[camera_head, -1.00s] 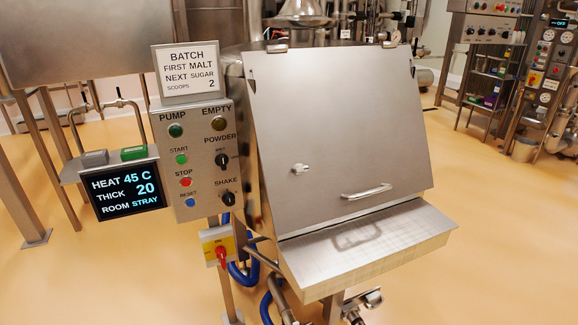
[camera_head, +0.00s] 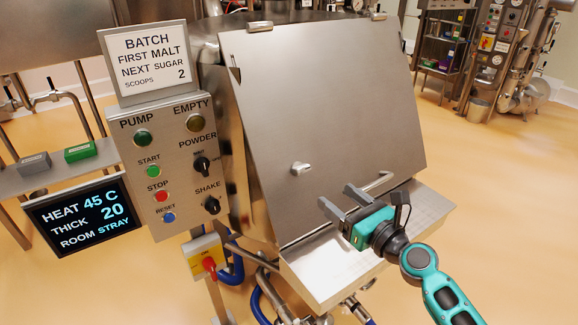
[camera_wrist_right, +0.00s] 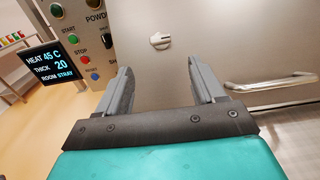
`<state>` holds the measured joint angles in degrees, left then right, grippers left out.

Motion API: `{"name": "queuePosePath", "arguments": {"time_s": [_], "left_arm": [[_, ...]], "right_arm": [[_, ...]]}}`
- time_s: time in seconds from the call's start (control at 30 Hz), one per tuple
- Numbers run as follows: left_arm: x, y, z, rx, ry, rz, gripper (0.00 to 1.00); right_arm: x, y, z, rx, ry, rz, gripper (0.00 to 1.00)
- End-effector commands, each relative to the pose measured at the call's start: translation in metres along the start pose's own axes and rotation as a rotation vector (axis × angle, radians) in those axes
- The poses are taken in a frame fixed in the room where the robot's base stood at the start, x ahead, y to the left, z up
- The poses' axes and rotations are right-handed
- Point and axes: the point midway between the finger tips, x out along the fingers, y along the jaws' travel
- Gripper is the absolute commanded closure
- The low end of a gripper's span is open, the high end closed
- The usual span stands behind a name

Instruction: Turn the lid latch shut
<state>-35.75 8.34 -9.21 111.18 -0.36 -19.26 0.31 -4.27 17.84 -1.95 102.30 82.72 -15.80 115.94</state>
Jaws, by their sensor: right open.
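The lid latch (camera_head: 301,168) is a small metal knob low on the left part of the closed steel lid (camera_head: 325,100). In the right wrist view the latch (camera_wrist_right: 160,40) shows ahead, beyond the fingertips and between them. My right gripper (camera_head: 338,200) is open and empty, below and to the right of the latch and apart from it. Its two grey fingers also show in the wrist view (camera_wrist_right: 160,80). The lid handle (camera_head: 378,182) is partly hidden behind the gripper in the head view. My left gripper is not in view.
A control panel (camera_head: 172,170) with buttons and knobs stands left of the hopper. A batch sign (camera_head: 150,60) and a display (camera_head: 83,216) are beside it. A steel ledge (camera_head: 320,268) juts out below the lid. The handle (camera_wrist_right: 272,83) is right of the fingers in the wrist view.

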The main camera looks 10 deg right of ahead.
Motion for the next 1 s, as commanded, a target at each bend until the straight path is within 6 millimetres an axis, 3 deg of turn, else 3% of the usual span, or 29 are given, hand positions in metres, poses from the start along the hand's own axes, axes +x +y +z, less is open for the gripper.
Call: {"name": "queuePosePath", "arguments": {"time_s": [0.17,0.63,0.8,1.0], "left_arm": [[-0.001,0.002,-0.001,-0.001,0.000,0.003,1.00],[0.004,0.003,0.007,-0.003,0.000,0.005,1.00],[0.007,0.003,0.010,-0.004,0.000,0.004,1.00],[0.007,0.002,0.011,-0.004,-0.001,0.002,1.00]], "right_arm": [[0.020,0.001,0.002,0.004,-0.003,0.001,0.32],[0.105,0.001,0.000,0.000,-0.002,0.001,0.32],[0.121,0.001,-0.001,0.000,-0.001,0.001,0.32],[0.127,0.001,0.000,-0.001,0.000,0.001,0.32]]}}
